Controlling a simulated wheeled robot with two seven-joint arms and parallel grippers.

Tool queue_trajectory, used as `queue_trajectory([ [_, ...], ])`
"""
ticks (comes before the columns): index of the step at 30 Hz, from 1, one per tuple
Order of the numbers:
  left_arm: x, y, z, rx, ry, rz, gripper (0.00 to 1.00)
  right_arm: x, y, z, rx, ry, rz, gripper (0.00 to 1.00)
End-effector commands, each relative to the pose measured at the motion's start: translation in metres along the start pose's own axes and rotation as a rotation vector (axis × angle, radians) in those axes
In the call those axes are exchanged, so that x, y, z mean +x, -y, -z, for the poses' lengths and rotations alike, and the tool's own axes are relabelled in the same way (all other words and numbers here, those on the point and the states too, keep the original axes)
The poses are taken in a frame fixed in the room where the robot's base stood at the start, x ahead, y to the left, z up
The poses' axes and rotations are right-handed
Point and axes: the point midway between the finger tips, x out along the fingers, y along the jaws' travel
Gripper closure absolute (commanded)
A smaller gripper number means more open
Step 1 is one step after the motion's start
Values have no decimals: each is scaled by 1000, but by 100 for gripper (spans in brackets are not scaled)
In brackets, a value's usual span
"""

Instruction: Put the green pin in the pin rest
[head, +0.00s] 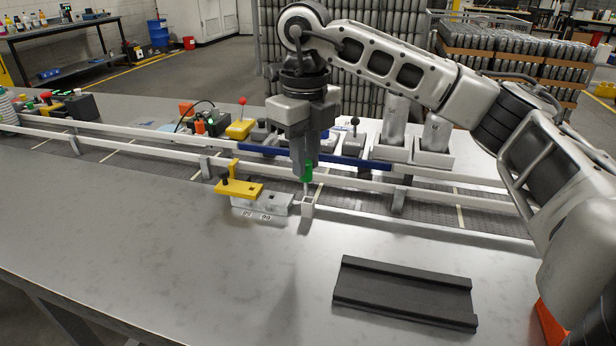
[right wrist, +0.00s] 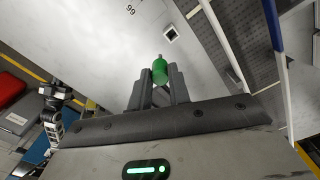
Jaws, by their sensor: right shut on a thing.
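My right gripper (head: 305,172) points down and is shut on the green pin (head: 309,171). The pin's green head is between the fingers and its thin pale shaft hangs below. In the right wrist view the green pin (right wrist: 160,71) shows between the fingertips (right wrist: 158,88). A small pale square socket, which looks like the pin rest (head: 308,208), stands on the table just below the pin. In the right wrist view the pin rest (right wrist: 170,33) shows a dark square hole, a little apart from the pin's head. Whether the shaft tip touches it, I cannot tell. My left gripper is not in view.
A metal block (head: 262,204) with a yellow piece (head: 239,189) stands just left of the rest. A blue bar (head: 340,160) and conveyor rails run behind. A black grooved plate (head: 404,291) lies at front right. The table at front left is clear.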

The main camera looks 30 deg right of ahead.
Motion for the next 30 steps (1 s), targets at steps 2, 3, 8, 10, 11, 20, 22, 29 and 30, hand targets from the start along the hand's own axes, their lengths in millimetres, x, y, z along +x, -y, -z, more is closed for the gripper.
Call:
queue_trajectory([
  [2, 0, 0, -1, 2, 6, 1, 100, 12, 9, -6, 4, -3, -1, 100],
  [3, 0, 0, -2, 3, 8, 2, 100, 17, 12, -8, 2, -1, -1, 100],
  [8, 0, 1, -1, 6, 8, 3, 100, 27, 19, -13, 0, 1, -1, 100],
  [10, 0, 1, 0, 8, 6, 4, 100, 33, 23, -15, 2, -1, -1, 100],
  [11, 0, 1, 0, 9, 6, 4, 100, 36, 25, -16, 1, -2, -1, 100],
  [20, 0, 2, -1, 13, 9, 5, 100, 67, 25, -17, 0, 3, -1, 100],
  [22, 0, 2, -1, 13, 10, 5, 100, 67, 25, -17, 0, 3, -1, 100],
  [29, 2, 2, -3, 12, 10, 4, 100, 70, 25, -17, 0, 2, -1, 100],
  [30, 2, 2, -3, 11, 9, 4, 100, 70, 25, -17, 0, 2, -1, 79],
])
